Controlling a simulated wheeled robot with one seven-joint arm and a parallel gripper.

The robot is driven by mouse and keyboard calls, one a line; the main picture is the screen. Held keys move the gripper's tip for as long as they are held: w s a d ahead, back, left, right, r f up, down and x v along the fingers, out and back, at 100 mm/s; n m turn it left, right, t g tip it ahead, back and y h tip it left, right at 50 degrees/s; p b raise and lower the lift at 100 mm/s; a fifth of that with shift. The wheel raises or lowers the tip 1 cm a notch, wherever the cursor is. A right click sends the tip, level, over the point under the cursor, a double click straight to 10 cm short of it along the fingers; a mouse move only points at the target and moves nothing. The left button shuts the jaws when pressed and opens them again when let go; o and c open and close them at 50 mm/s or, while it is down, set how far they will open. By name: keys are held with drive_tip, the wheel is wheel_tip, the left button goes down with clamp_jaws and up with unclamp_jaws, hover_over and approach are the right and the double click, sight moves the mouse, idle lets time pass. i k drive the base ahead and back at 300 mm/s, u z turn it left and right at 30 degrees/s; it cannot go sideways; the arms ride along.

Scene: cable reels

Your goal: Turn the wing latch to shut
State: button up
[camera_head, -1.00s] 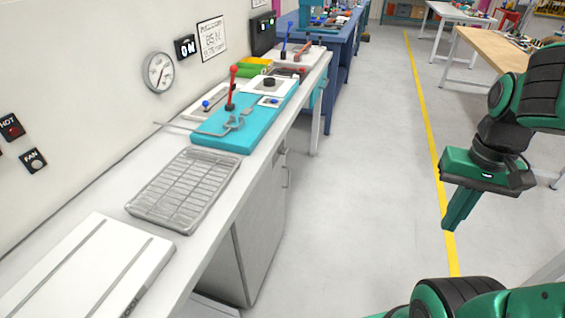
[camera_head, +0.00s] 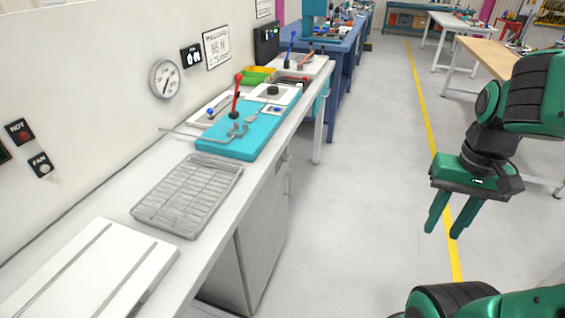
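My gripper (camera_head: 443,232) hangs over the open floor at the right, its two green fingers apart and nothing between them. It is well away from the workbench. A teal board (camera_head: 235,147) on the bench carries a grey metal clamp-like piece (camera_head: 237,130), a red-knobbed lever (camera_head: 236,98) and a small blue-knobbed part. I cannot tell for certain which piece is the wing latch; it is too small at this distance to read its position.
A wire rack (camera_head: 188,197) and a white board (camera_head: 92,268) lie nearer on the bench. A gauge (camera_head: 164,79) and switches are on the wall. A cabinet (camera_head: 250,255) stands below. The floor between bench and arm is clear.

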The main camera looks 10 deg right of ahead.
sight(284, 158)
drive_tip(key=u, duration=2.75)
drive_tip(key=k, duration=0.8)
drive_tip(key=z, duration=1.6)
drive_tip(key=i, duration=1)
drive_tip(key=u, duration=0.05)
